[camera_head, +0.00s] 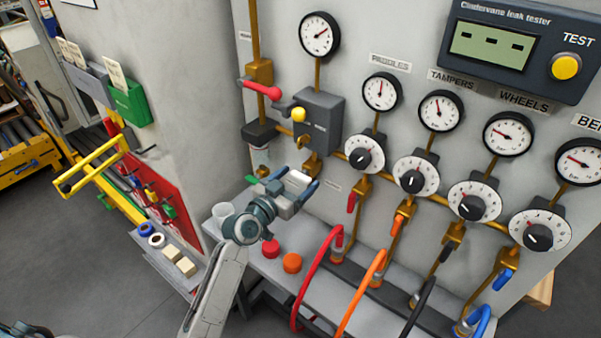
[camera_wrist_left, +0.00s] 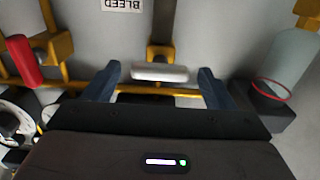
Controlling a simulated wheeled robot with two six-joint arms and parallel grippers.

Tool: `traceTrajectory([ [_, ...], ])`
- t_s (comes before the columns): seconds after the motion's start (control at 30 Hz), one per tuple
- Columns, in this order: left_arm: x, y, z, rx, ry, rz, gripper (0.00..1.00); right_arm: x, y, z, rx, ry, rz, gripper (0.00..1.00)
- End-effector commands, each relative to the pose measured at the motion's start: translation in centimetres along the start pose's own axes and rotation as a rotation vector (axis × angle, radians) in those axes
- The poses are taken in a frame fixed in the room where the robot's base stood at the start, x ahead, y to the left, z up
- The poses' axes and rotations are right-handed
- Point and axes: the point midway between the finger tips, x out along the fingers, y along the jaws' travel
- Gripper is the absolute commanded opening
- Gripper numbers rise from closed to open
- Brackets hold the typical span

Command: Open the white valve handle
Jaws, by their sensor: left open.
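The white valve handle (camera_wrist_left: 160,72) is a short, pale, rounded bar on a brass valve, lying crosswise in the wrist view. It also shows in the head view (camera_head: 299,177), partly covered by my gripper. My left gripper (camera_head: 290,183) is at the panel, just below the dark regulator block. In the wrist view its two blue-grey fingers (camera_wrist_left: 159,82) are open, one to each side of the handle, with a visible gap at both ends. My right gripper is not in view.
A red valve handle (camera_wrist_left: 24,60) is left in the wrist view, and a clear bowl (camera_wrist_left: 292,60) is right. A red lever (camera_head: 262,90) and yellow knob (camera_head: 298,114) sit above the gripper. Coloured hoses (camera_head: 312,275) loop from the shelf to the right.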

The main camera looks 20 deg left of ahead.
Motion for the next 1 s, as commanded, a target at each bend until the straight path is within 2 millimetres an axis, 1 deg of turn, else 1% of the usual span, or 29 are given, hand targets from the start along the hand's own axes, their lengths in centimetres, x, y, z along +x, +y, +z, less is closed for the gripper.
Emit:
traceTrajectory([
  [0.03,0.7,0.0,-0.2,-0.002,-0.001,0.000,0.78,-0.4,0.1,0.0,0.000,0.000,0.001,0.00],
  [0.1,1.4,0.0,-0.1,0.000,-0.001,0.000,0.78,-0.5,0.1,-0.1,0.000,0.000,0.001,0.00],
  [0.2,1.9,0.0,0.0,-0.001,-0.001,0.000,0.78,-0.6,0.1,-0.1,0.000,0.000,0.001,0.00],
  [0.5,2.1,0.0,0.1,0.001,-0.001,0.000,0.78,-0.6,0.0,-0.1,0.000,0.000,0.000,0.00],
  [0.73,2.1,0.0,0.1,0.001,-0.002,0.000,0.34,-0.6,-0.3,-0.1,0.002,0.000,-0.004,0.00],
  [1.0,2.1,0.0,0.1,-0.020,-0.002,0.000,0.34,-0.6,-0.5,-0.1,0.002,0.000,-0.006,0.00],
])
